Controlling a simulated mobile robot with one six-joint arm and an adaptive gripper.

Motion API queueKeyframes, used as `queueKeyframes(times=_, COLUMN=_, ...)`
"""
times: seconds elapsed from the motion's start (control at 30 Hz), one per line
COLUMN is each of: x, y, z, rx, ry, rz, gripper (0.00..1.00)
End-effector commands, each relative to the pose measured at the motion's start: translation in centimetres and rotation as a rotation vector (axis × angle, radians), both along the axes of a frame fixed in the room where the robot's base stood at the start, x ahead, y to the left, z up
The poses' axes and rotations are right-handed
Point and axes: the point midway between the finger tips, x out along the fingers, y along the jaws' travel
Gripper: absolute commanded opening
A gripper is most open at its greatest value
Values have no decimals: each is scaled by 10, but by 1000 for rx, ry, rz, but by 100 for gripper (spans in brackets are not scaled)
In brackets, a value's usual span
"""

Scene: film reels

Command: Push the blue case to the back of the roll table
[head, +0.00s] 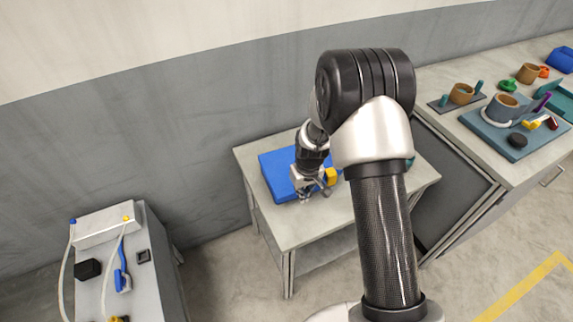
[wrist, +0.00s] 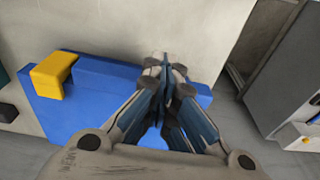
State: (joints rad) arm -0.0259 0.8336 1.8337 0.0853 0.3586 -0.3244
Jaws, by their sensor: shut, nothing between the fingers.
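The blue case (head: 276,176) lies flat on the pale roll table (head: 303,233), on its left part. My arm hides part of the case in the head view. In the wrist view the blue case (wrist: 105,100) spans the left and middle, with a yellow handle (wrist: 53,75) on it. My gripper (head: 304,196) is at the front side of the case, near the handle. In the wrist view my gripper (wrist: 163,70) is shut and empty, its fingertips in front of the case. I cannot tell whether they touch it.
A wall stands behind the table. A grey cabinet (head: 150,262) with hoses is at the lower left. A counter at the right holds a blue-grey board (head: 492,138), cups and small parts. The table's front strip is bare.

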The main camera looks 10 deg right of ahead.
Motion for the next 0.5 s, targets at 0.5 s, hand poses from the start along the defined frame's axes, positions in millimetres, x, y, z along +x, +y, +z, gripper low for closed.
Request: queueKeyframes(times=0.5, x=20, y=6, z=-4, rx=-1, ry=1, rz=2, gripper=0)
